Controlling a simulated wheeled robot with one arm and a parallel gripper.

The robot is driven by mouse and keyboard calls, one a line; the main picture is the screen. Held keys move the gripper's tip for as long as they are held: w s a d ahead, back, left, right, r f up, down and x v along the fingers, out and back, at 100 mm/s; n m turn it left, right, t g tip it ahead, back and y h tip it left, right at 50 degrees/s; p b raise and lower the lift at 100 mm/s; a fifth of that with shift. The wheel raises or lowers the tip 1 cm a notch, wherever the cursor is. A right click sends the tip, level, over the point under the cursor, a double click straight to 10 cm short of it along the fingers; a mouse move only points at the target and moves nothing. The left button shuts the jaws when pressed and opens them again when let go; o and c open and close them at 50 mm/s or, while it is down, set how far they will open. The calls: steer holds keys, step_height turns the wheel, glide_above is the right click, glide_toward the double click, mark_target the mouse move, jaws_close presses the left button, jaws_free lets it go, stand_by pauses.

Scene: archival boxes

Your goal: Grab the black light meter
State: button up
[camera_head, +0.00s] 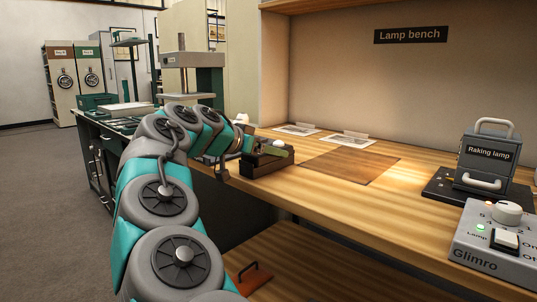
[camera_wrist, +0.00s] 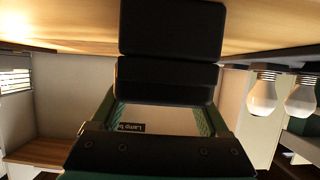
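In the wrist view a plain black block (camera_wrist: 172,28) fills the top centre, and it may be the black light meter or part of my gripper; I cannot tell which. No light meter can be made out there.
A brown mat (camera_head: 350,166) lies mid-bench, with white sheets behind it. A raking lamp (camera_head: 487,160) and a grey Glimro control box (camera_head: 497,245) stand at the right. Two white bulbs (camera_wrist: 262,97) show at the right of the wrist view. The bench front is clear.

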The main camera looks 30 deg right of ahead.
steer(key=c, duration=1)
steer(key=shift+r, duration=0.15)
